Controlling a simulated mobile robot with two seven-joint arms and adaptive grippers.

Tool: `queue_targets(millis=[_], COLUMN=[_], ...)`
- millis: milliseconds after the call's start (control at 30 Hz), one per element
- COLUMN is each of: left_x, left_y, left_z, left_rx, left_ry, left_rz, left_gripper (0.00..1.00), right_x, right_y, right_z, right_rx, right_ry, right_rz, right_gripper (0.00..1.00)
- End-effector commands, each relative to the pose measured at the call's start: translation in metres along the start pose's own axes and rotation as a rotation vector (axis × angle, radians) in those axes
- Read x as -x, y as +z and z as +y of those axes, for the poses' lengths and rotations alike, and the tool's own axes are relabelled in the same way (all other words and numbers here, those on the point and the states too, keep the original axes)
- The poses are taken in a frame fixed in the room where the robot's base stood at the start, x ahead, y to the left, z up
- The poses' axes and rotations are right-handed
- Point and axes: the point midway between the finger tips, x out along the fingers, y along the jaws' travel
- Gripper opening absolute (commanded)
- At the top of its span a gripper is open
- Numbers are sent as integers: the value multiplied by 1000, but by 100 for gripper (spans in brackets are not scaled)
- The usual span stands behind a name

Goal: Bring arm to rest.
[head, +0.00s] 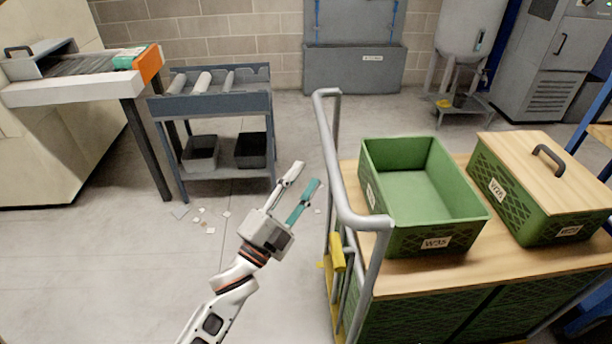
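My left gripper (303,186) is raised in the middle of the head view, left of the cart's grey rail. Its two fingers, one whitish and one teal, stand apart with nothing between them, so it is open and empty. The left arm reaches up from the bottom edge. My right gripper does not show in this view.
A cart (520,262) with a wooden top and a grey tube rail (330,150) stands at the right. It bears an open, empty green crate (436,241) and a lidded green crate (515,203). A roller stand (225,103) is behind left. Scraps (209,230) lie on the floor.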

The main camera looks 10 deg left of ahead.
Motion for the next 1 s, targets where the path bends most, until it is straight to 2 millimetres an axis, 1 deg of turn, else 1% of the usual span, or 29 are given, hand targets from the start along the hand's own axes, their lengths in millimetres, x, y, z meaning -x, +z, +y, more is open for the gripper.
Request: queue_targets(millis=[333,367,467,567,600,667,700,733,767,800,867,900,1000], left_x=[2,4,24,63,84,118,142,160,178,203,238,260,307], left_y=[1,3,17,41,51,65,73,77,81,85,88,89,88], left_z=[2,4,18,45,58,78,91,100,109,121,136,144,161], left_rx=[5,12,77,205,268,365,430,477,523,582,665,714,816], left_ry=[4,9,46,112,143,190,219,240,260,287,322,342,382], left_rz=[-5,-13,-74,-193,-253,-349,-413,-461,-509,-573,-663,-718,-838], left_gripper=[36,36,36,36,36,36,36,36,36,36,36,36,36], right_x=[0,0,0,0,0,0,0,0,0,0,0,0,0], right_y=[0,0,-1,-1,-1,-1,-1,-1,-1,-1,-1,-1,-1], right_z=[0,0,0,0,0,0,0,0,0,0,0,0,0], right_rx=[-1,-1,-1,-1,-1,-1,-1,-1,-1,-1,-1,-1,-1], right_ry=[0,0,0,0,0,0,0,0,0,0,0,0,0], right_rz=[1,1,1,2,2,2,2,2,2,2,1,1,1], right_gripper=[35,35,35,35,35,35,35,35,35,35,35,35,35])
